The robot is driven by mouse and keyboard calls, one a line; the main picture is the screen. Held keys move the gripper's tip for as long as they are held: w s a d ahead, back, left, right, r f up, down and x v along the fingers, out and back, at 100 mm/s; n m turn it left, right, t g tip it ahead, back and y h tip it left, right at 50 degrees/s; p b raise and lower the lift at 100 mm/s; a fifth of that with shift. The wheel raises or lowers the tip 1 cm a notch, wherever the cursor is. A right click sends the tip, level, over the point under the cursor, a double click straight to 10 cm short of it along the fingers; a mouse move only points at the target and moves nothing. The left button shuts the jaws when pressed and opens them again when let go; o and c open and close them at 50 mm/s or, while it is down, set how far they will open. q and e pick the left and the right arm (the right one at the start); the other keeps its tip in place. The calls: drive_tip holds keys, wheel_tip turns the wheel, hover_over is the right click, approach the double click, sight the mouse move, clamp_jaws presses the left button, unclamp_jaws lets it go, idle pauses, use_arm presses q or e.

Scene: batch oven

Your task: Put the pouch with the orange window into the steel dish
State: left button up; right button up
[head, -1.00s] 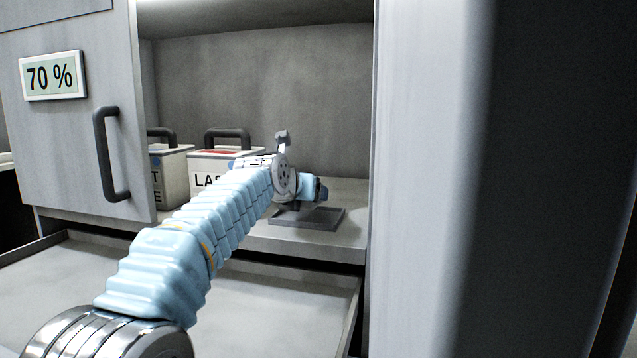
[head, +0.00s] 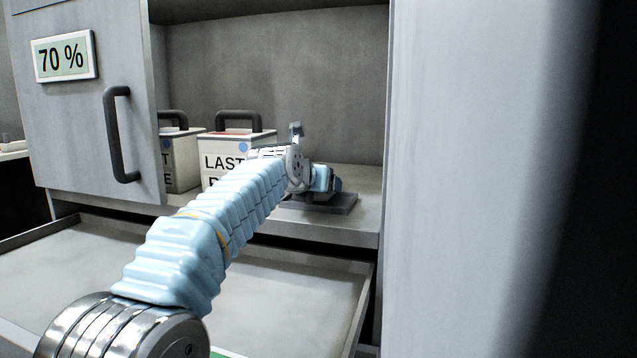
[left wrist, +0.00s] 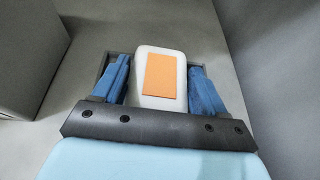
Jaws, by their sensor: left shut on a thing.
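The pouch with the orange window (left wrist: 160,73) is pale, with a flat orange rectangle on its face. In the left wrist view it stands between the two blue fingers of my left gripper (left wrist: 161,80), which is shut on it. In the head view my left gripper (head: 326,184) is small and partly hidden by my own wrist, low over the grey steel dish (head: 340,207) on the compartment floor. Parts of the dish's rim show behind the fingers in the left wrist view (left wrist: 208,72). I cannot tell whether the pouch touches the dish. My right gripper is out of view.
Two lidded boxes with dark handles, one lettered "LAST" (head: 225,165) and one behind the door edge (head: 182,165), stand left of the dish. A door with a handle and "70 %" sign (head: 64,57) is at left. A pale wall (head: 450,180) closes the right. An empty tray (head: 300,285) lies below.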

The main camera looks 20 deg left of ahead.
use_arm(q)
drive_tip(key=shift+f+b, duration=0.55)
idle(0.5)
drive_tip(key=o, duration=1.1)
drive_tip(key=shift+s+r, duration=0.2)
drive_tip(key=shift+s, duration=0.3)
drive_tip(key=b+v, duration=0.6)
drive_tip(key=v, duration=0.6)
drive_tip(key=shift+s+r, duration=0.2)
drive_tip(key=shift+s, duration=0.15)
